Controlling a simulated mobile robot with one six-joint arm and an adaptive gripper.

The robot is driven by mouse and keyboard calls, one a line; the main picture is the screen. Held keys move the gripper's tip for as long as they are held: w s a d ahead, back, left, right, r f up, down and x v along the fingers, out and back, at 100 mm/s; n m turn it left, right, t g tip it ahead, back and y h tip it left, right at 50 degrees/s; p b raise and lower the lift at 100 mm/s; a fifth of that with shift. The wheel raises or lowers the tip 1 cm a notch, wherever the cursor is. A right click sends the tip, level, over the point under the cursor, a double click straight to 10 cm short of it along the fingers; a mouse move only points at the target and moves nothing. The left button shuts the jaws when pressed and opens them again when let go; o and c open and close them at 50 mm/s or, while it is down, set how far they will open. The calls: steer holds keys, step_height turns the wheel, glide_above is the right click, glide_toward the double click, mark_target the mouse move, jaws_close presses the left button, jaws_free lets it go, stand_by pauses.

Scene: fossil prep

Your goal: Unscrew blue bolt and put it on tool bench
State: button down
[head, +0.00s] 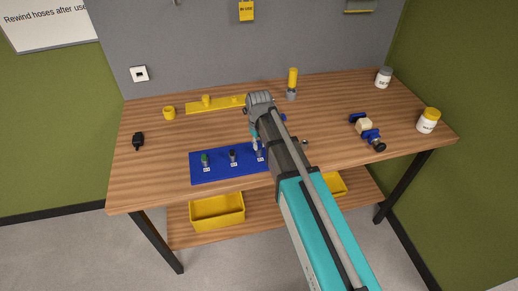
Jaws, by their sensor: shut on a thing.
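A blue board (222,174) lies at the front of the wooden bench, with several small labelled stations on it. A green-topped bolt (205,158) and a black-topped bolt (233,154) stand upright on it. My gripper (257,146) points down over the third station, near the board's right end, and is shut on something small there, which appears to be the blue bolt. The bolt's head is hidden by the fingers and too small to make out. I cannot tell whether it is still threaded in. The bench top (165,150) is the wooden surface around the board.
A yellow strip (218,104) with small pieces lies behind, beside a yellow cup (169,113). A black item (138,140) is at left. A blue vise-like tool (368,132) and white jars (428,122) are at right. Yellow bins (217,212) sit below. My arm hides the bench's middle.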

mark_target(259, 145)
steer(key=shift+r+p, duration=1.1)
steer(key=shift+r, duration=0.05)
stand_by(0.5)
steer(key=shift+r+p, duration=1.4)
steer(key=shift+r, duration=0.15)
steer(key=shift+a, duration=0.1)
stand_by(0.4)
